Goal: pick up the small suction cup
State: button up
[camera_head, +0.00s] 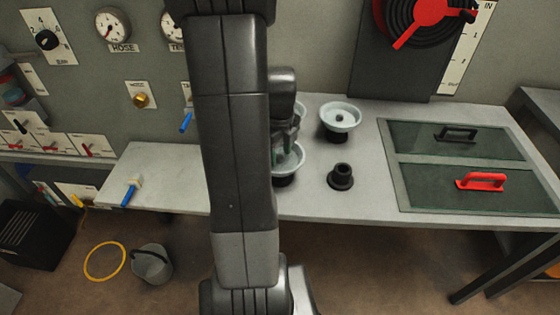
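Several cup-like pieces stand on the grey table, and I cannot tell for sure which is the small suction cup. One pale, wide-rimmed cup (291,160) on a black base is partly hidden by my arm. A larger-looking pale cup (340,117) on a black base stands behind and to the right. A third pale rim (301,109) shows only in part behind my gripper. My gripper (281,150) points down at the nearer pale cup, its fingers over or inside the rim. I cannot tell whether they touch it or how far they are open.
A small black stepped piece (341,177) stands on the table (310,204) to the right. Beyond it are dark glass panels with a black handle (456,134) and a red handle (480,181). A gauge wall rises behind. A bucket (152,263) and yellow ring (105,261) lie on the floor.

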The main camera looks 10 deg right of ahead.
grip_shut()
notch_tip(320, 180, up, 10)
notch_tip(320, 180, up, 5)
jog(key=p, duration=0.5)
send_over(280, 156)
dwell(0.6)
